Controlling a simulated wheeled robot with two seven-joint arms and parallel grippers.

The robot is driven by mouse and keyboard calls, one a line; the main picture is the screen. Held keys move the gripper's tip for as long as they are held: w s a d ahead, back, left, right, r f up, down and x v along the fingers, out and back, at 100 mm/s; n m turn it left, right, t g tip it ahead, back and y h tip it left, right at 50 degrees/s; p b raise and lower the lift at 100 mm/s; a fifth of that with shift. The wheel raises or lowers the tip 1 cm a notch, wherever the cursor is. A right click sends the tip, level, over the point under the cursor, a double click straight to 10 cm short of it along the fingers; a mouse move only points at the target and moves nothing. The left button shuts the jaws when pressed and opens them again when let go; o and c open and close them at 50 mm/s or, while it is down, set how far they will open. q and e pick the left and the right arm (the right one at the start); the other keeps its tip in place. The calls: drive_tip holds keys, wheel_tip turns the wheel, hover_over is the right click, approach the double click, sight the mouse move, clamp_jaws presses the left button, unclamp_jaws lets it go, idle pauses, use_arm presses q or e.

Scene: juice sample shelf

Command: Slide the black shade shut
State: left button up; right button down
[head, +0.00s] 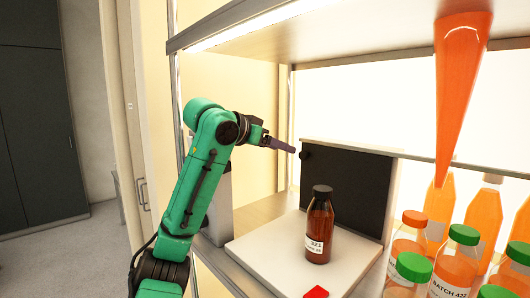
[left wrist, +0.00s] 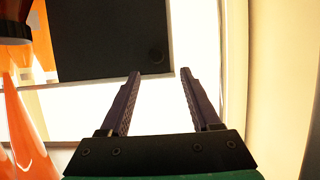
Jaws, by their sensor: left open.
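The black shade (head: 362,195) is a dark upright panel at the back of the lit shelf, behind the amber bottle, with a bright back area left and right of it. A small round knob (head: 305,155) sits at its upper left corner. The shade (left wrist: 100,35) and knob (left wrist: 155,56) also show in the left wrist view, just beyond my fingertips. My left gripper (head: 292,149) points right at the knob; the wrist view (left wrist: 160,74) shows its fingers apart and nothing between them. Whether a finger touches the knob, I cannot tell. My right gripper is not in view.
An amber bottle (head: 319,228) with a black cap stands on a white platform (head: 262,258) before the shade. A red piece (head: 316,292) lies at its front. An orange cone (head: 460,90) hangs at right above several orange juice bottles (head: 457,262). A shelf board (head: 350,30) is overhead.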

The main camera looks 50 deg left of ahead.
use_arm(q)
drive_tip(key=v, duration=0.6)
drive_tip(key=shift+s+b, duration=0.2)
drive_tip(key=shift+b, duration=0.15)
